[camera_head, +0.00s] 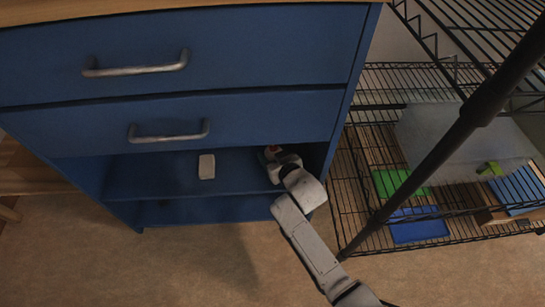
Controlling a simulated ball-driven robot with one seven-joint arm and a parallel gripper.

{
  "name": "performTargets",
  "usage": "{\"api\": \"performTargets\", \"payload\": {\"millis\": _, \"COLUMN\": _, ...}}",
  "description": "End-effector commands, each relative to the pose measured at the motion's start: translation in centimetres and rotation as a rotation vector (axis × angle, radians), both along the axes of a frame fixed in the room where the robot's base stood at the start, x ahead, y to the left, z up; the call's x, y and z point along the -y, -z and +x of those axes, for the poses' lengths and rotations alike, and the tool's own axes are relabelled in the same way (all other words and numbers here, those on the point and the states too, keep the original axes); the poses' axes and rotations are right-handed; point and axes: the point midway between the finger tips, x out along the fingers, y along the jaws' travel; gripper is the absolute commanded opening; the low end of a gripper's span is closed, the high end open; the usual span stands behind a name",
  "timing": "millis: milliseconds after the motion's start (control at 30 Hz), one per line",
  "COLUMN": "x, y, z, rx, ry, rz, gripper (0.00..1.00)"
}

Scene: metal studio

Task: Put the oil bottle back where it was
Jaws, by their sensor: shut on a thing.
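My gripper (274,158) reaches into the open shelf of the blue cabinet, near its right side. It is shut on the oil bottle, of which only a small red part (272,149) shows at the jaws. The rest of the bottle is hidden by my gripper and the dark shelf space. I cannot tell whether the bottle touches the shelf (150,175).
A small pale block-like object (207,167) stands on the same shelf, left of my gripper. Two closed drawers (165,115) are above. A black wire rack (365,190) with a translucent bin (450,135) and coloured trays stands close on the right.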

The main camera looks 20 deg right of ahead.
Motion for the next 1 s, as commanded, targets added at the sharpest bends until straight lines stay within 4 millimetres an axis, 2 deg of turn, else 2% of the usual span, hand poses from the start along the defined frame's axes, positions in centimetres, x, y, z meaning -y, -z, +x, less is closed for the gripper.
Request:
{"api": "performTargets", "payload": {"millis": 300, "x": 0.0, "y": 0.2, "z": 0.0, "rx": 0.002, "ry": 0.0, "rz": 0.0, "gripper": 0.21}}
{"api": "performTargets", "payload": {"millis": 333, "x": 0.0, "y": 0.1, "z": 0.0, "rx": 0.001, "ry": 0.0, "rz": 0.0, "gripper": 0.63}}
{"api": "performTargets", "payload": {"millis": 567, "x": 0.0, "y": 0.1, "z": 0.0, "rx": 0.001, "ry": 0.0, "rz": 0.001, "gripper": 0.85}}
{"api": "performTargets", "payload": {"millis": 900, "x": 0.0, "y": -0.4, "z": 0.0, "rx": 0.001, "ry": 0.0, "rz": 0.001, "gripper": 0.85}}
{"api": "performTargets", "payload": {"millis": 1000, "x": 0.1, "y": -1.0, "z": -1.1, "rx": 0.0, "ry": 0.0, "rz": 0.001, "gripper": 0.85}}
